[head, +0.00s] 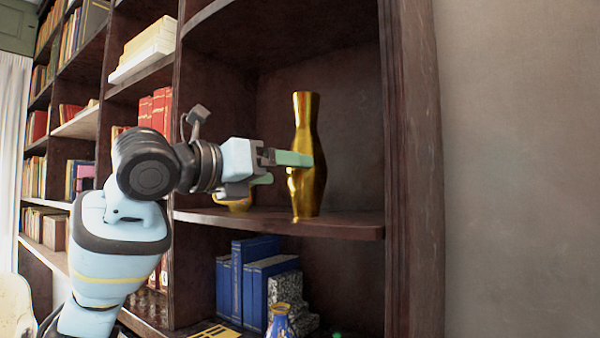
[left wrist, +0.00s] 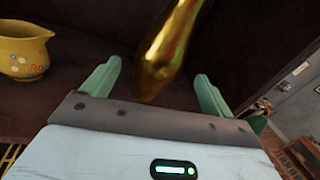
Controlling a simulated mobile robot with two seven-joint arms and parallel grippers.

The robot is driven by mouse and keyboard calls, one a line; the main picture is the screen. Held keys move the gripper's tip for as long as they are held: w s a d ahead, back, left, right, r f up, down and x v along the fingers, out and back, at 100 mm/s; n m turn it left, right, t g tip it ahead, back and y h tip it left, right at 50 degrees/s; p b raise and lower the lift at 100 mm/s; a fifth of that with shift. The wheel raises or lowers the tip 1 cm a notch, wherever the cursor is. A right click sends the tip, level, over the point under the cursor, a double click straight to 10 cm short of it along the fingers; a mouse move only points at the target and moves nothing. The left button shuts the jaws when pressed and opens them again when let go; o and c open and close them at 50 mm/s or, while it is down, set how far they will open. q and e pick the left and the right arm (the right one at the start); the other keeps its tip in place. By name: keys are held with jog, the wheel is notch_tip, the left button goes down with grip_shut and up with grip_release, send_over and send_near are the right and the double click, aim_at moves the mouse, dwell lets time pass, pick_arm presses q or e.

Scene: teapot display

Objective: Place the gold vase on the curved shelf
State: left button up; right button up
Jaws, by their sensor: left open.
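The gold vase (head: 306,190) stands upright on the curved shelf (head: 345,224), near its front edge. My left gripper (head: 283,168) is at the vase's left side, at about the middle of its height. In the left wrist view the gold vase (left wrist: 165,55) lies between the two green fingers of my left gripper (left wrist: 155,80), with gaps on both sides. The fingers are open and do not hold it. One finger overlaps the vase in the head view. My right gripper is in neither view.
A yellow flowered jug (left wrist: 24,52) stands on the same shelf, mostly hidden behind my gripper in the head view. Blue books (head: 245,280) and a blue vase (head: 279,322) are on the shelf below. The bookcase's side panel (head: 412,150) bounds the shelf on the right.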

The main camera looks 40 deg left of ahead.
pick_arm(q)
jog(key=shift+s+a, duration=0.2)
jog(key=shift+s, duration=1.75)
